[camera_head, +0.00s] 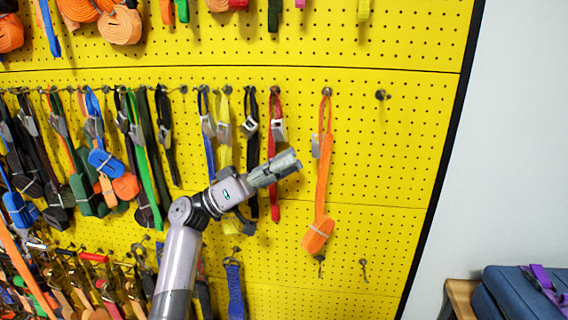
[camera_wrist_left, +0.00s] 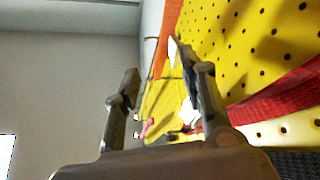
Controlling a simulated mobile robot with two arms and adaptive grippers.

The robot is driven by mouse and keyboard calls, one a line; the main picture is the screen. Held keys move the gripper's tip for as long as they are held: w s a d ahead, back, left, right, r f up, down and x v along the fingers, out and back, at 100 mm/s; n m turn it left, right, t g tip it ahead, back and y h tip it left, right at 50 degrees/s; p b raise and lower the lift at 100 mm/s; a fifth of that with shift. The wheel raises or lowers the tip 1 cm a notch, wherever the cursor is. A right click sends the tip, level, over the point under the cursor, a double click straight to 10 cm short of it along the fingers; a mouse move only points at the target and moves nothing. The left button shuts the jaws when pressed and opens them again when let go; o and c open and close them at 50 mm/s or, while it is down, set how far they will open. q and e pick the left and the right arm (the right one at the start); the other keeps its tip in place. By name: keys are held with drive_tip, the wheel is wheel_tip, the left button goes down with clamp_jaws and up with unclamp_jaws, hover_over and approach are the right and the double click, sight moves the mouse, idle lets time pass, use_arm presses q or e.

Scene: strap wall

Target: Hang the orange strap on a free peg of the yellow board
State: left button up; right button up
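The orange strap (camera_head: 322,175) hangs from a peg in the upper row of the yellow board (camera_head: 420,150), its looped bundle at the bottom. My left gripper (camera_head: 294,161) is in front of the board, just left of the orange strap and over the red strap's lower part. In the left wrist view its two fingers (camera_wrist_left: 158,65) stand apart with nothing seen gripped between them. An orange band, likely the orange strap (camera_wrist_left: 170,30), shows at the top beside the right finger. A bare peg (camera_head: 382,95) is right of the orange strap. My right gripper is not in view.
A red strap (camera_head: 275,120) hangs left of the orange one; it also crosses the left wrist view (camera_wrist_left: 280,95). Several other straps crowd the board's left. Two lower pegs (camera_head: 364,266) look bare. A blue case (camera_head: 520,295) stands at lower right.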

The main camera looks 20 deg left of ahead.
use_arm(q)
drive_tip(key=v, duration=1.2)
drive_tip(key=s+d+f+n+g+y, duration=0.1)
drive_tip(key=s+d+f+g+y, duration=0.2)
drive_tip(key=f, duration=0.7)
drive_tip(key=s+d+f+n+y, duration=0.1)
drive_tip(key=s+d+f+y, duration=0.4)
drive_tip(key=f, duration=0.5)
drive_tip(key=s+d+f+n+g+y, duration=0.15)
drive_tip(key=d+f+y, duration=0.3)
drive_tip(key=f, duration=0.55)
drive_tip(key=s+a+f+n+g+y, duration=0.15)
drive_tip(key=s+f+y, duration=0.3)
drive_tip(key=s, duration=0.45)
drive_tip(key=s+a+f+n+y, duration=0.1)
drive_tip(key=s+a+f+y, duration=0.2)
drive_tip(key=s+y, duration=0.35)
drive_tip(key=s+f+g+h, duration=0.1)
drive_tip(key=s+f, duration=0.1)
drive_tip(key=f, duration=1.2)
drive_tip(key=s+f+g+h, duration=0.1)
drive_tip(key=s+f, duration=0.1)
drive_tip(key=f, duration=1.1)
drive_tip(key=s+a+f, duration=0.2)
drive_tip(key=s+f, duration=1.3)
drive_tip(key=s, duration=0.1)
drive_tip(key=shift+a+g, duration=0.35)
drive_tip(key=shift+g, duration=0.05)
